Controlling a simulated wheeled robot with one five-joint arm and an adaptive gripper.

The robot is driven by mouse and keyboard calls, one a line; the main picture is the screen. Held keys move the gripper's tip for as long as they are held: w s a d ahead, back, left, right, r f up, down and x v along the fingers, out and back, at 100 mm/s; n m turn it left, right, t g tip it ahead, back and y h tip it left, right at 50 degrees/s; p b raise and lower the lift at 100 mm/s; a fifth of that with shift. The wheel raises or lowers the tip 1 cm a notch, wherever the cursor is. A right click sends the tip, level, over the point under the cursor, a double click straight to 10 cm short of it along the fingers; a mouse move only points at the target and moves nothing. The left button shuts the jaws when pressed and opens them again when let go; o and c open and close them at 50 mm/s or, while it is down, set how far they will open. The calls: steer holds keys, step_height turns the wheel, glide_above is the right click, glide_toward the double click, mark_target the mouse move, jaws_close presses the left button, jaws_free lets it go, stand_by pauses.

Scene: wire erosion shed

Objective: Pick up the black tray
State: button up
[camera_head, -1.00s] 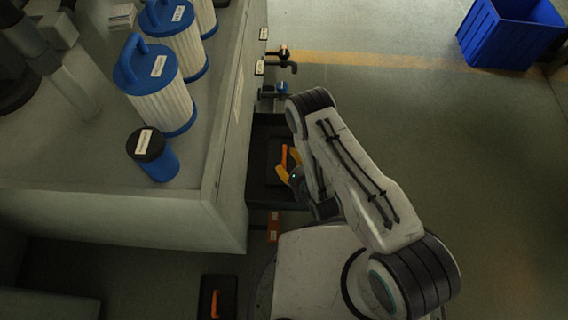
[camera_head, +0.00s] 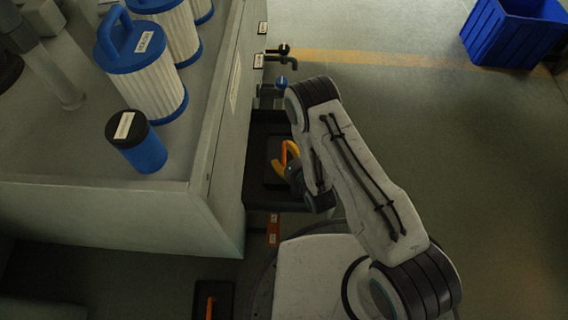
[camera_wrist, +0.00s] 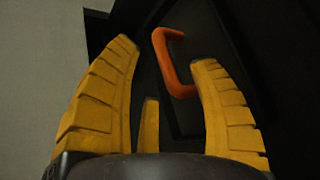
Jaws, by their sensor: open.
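A black tray (camera_head: 256,178) lies low beside the grey machine's side wall in the head view, below the pipe fittings. A dark plate with an orange handle (camera_head: 285,153) shows inside it; my arm covers its right part. In the wrist view, the black surface (camera_wrist: 222,70) fills the right side, with the orange handle (camera_wrist: 168,66) standing out from it. My gripper (camera_head: 281,160) is at the handle. Its yellow fingers (camera_wrist: 165,52) are spread, with the handle between and just beyond their tips. I cannot tell whether they touch it.
A second black item (camera_head: 212,298) with an orange handle lies at the bottom. The grey machine (camera_head: 120,205) stands left, carrying blue-capped filters (camera_head: 148,75) and a blue canister (camera_head: 140,148). Pipe fittings (camera_head: 275,85) jut out above the tray. A blue crate (camera_head: 510,35) stands far right; floor between is clear.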

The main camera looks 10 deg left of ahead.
mark_target(283, 153)
steer(key=shift+b+x, duration=0.6)
steer(key=shift+x, duration=1.15)
steer(key=shift+o, duration=0.2)
steer(key=shift+f, duration=0.1)
jaws_close()
